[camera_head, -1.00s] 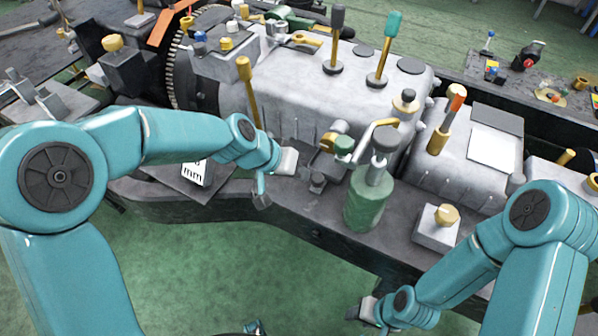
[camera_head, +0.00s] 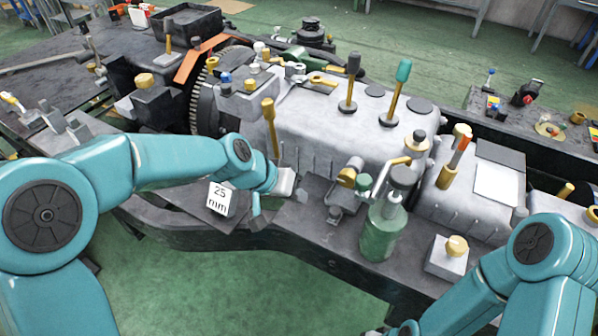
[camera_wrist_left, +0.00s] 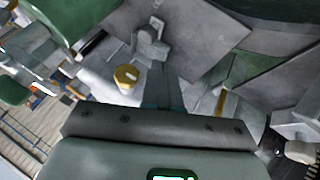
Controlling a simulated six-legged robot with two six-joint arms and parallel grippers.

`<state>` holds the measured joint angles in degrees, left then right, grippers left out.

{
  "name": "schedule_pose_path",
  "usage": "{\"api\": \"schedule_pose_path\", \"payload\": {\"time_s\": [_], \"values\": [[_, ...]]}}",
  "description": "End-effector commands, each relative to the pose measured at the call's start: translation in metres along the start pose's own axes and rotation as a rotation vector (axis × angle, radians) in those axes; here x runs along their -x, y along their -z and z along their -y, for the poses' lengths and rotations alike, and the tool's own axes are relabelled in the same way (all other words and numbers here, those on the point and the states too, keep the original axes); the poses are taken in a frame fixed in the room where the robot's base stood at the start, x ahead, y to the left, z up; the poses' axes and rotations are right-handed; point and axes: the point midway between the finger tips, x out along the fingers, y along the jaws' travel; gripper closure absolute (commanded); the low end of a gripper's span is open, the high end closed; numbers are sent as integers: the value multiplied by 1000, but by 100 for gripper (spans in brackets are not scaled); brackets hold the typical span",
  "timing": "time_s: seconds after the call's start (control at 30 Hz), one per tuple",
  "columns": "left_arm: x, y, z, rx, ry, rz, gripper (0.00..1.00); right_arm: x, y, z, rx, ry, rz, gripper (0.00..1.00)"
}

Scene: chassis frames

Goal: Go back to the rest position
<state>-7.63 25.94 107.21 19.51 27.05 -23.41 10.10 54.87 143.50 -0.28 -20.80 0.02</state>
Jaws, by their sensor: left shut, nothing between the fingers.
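My left gripper (camera_head: 262,208) hangs at the front edge of the dark chassis frame (camera_head: 190,232), just right of a white "25 mm" label block (camera_head: 221,198). Its fingers are shut and hold nothing. In the left wrist view the closed fingers (camera_wrist_left: 160,85) point at grey metal parts. My right arm (camera_head: 480,290) comes in from the lower right and runs out of the picture at the bottom edge; its gripper is not visible.
A grey gearbox (camera_head: 310,120) with upright levers fills the middle. A green bottle (camera_head: 381,232) and a block with a yellow knob (camera_head: 447,256) stand on the frame right of my left gripper. Green floor (camera_head: 250,290) is open in front.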

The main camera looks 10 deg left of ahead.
Motion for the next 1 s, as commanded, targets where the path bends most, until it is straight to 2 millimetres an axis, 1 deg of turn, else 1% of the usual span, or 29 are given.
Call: {"api": "schedule_pose_path", "payload": {"time_s": [0.17, 0.27, 0.37, 0.4, 0.47, 0.5, 0.57, 0.6, 0.7, 0.8, 0.83, 0.9, 1.0], "values": [[-2, 0, 0, 2, 2, 2, 100, 0, 0, 0, 0, 0, 0, 57], [-14, -16, 12, 33, 27, 30, 100, 6, 0, 2, 0, 0, 0, 57], [-40, -59, 38, 109, 85, 92, 100, 16, 0, 6, 0, 0, 0, 57], [-52, -83, 50, 145, 114, 122, 100, 21, 0, 8, 0, 0, 0, 57], [-66, -125, 65, 200, 151, 167, 100, 29, 0, 11, 0, 0, 0, 57], [-72, -154, 72, 235, 171, 195, 100, 34, -1, 12, 0, 0, 0, 57], [-78, -196, 76, 283, 191, 233, 100, 41, -1, 15, 0, 0, 0, 57], [-79, -222, 77, 312, 200, 256, 100, 45, -1, 16, 0, 0, 0, 57], [-77, -271, 72, 374, 204, 293, 100, 52, -1, 19, 0, 0, 0, 57], [-74, -299, 66, 414, 198, 311, 100, 55, -1, 20, 0, 0, 0, 57], [-73, -303, 64, 420, 197, 314, 100, 55, -1, 20, 0, 0, 0, 57], [-73, -309, 63, 428, 195, 315, 100, 55, -1, 20, 0, 0, 0, 57], [-74, -309, 63, 429, 195, 313, 100, 54, -1, 20, 0, 0, 0, 57]]}}
